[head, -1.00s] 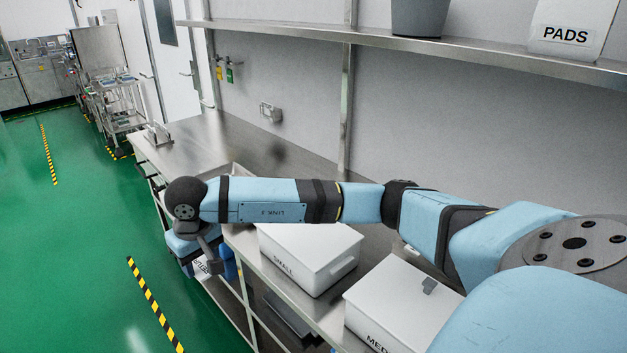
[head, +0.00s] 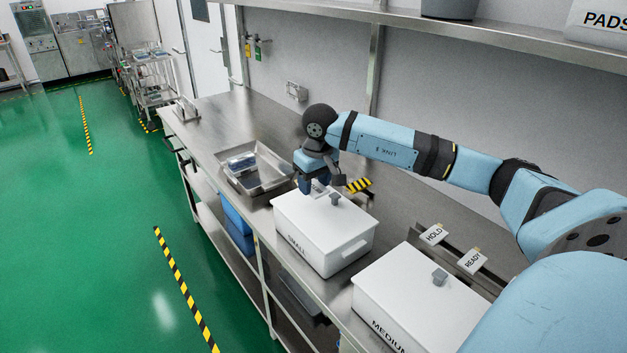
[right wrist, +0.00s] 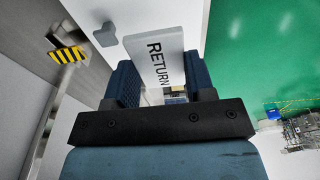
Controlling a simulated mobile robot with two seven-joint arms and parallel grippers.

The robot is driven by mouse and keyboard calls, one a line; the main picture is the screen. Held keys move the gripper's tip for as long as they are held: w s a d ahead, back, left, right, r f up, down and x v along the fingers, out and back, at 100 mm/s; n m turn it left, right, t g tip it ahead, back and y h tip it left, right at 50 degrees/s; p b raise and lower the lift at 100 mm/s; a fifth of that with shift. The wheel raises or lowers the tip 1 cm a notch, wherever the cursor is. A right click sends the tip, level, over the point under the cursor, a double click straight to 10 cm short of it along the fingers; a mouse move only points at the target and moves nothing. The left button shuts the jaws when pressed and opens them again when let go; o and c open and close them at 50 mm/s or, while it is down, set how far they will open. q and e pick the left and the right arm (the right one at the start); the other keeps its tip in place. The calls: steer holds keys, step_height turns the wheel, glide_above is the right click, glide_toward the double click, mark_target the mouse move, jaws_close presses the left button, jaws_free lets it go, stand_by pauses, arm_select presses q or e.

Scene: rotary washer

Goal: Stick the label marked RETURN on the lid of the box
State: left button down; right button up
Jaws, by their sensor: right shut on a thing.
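My right gripper (head: 316,184) is shut on a white label marked RETURN (right wrist: 165,58), which sits between its fingers in the right wrist view. In the head view the gripper is at the far end of the white box marked SMALL (head: 310,245), over or close to its lid (head: 318,218). The lid has a small grey knob (head: 336,199); lid and knob (right wrist: 106,36) also show in the right wrist view. I cannot tell whether the label touches the lid. A second white box, marked MEDIUM (head: 400,305), stands nearer. My left gripper is not in view.
A steel tray (head: 265,188) with a bluish item lies beyond the SMALL box. HOLD (head: 433,233) and READY (head: 475,259) labels stand on a rack behind the boxes. A yellow-black striped piece (head: 359,185) is beside the gripper. The bench's far end (head: 215,115) is mostly clear.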

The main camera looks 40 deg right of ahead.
mark_target(314, 215)
step_height(314, 215, down, 6)
steer(key=shift+r+b, duration=0.1)
steer(key=shift+b, duration=1.15)
steer(key=shift+f+b, duration=0.7)
steer(key=shift+f, duration=0.25)
steer(key=shift+f+b, duration=0.25)
steer(key=shift+b, duration=0.35)
stand_by(0.3)
steer(key=o, duration=1)
steer(key=shift+c, duration=0.2)
